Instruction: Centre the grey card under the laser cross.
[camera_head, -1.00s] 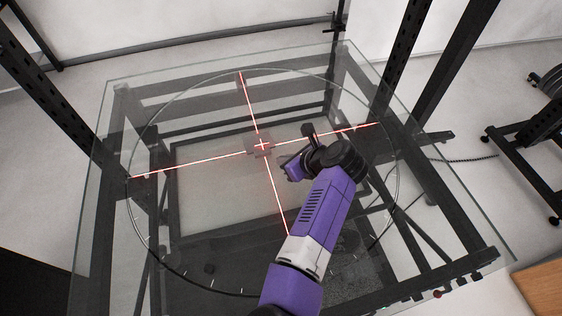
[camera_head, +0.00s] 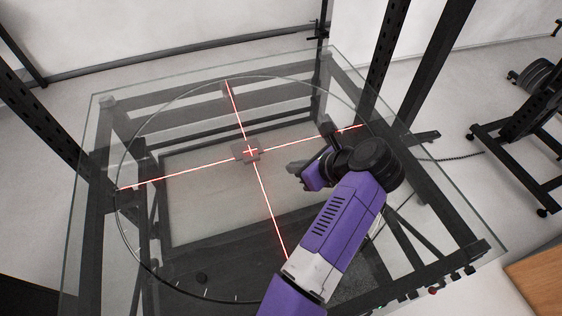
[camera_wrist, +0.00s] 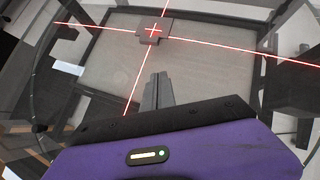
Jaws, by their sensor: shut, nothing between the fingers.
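The grey card (camera_head: 241,155) lies flat on the glass turntable (camera_head: 200,210) near its middle. The red laser cross (camera_head: 250,152) falls on the card, and its long lines run out across the glass. In the wrist view the card (camera_wrist: 143,37) is at the top, with the cross (camera_wrist: 153,29) on it; a small block-like part shows at the card's near edge. My gripper (camera_head: 291,168) is to the right of the card, apart from it. In the wrist view its fingers (camera_wrist: 158,78) are together with nothing between them, pointing towards the card.
The round glass plate sits over a larger square glass top (camera_head: 85,235) on a dark metal frame. Dark uprights (camera_head: 385,70) stand at the back and sides. A wheeled rack (camera_head: 515,140) is at the right. The glass left of the card is clear.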

